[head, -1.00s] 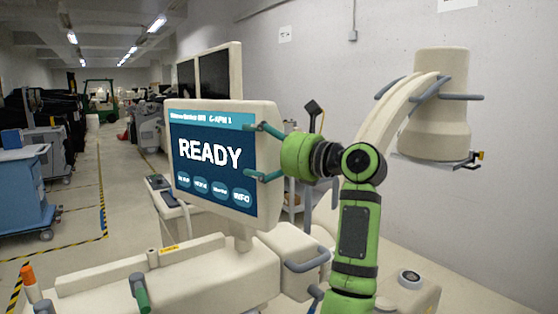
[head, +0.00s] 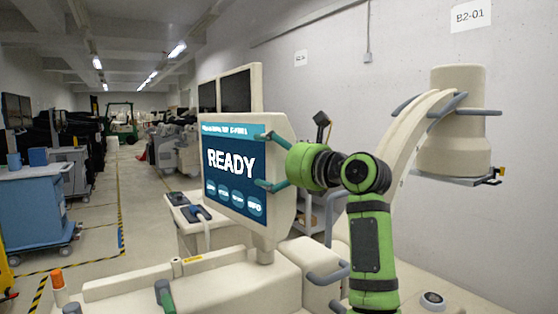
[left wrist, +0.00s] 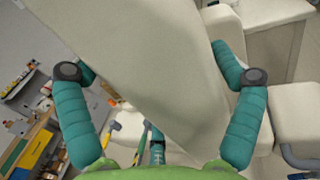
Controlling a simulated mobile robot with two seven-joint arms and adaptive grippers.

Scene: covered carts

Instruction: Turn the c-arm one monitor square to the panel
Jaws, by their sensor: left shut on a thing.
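The c-arm one monitor (head: 230,210) stands on a short post on the beige cart, its READY screen facing left and toward me at a slant. My left gripper (head: 266,160) is at its right edge, shut on the monitor, one finger above the other. In the left wrist view the monitor's pale casing (left wrist: 125,60) lies between the two teal fingers (left wrist: 150,65). The cart's beige top (head: 215,285) spreads below the monitor; I cannot tell which part of it is the panel. My right gripper is not in view.
The c-arm's curved arm and pale cylinder head (head: 455,115) stand at the right by the wall. A twin-screen monitor (head: 235,92) is behind. A blue cart (head: 35,210) is at the left. The striped floor aisle between is free.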

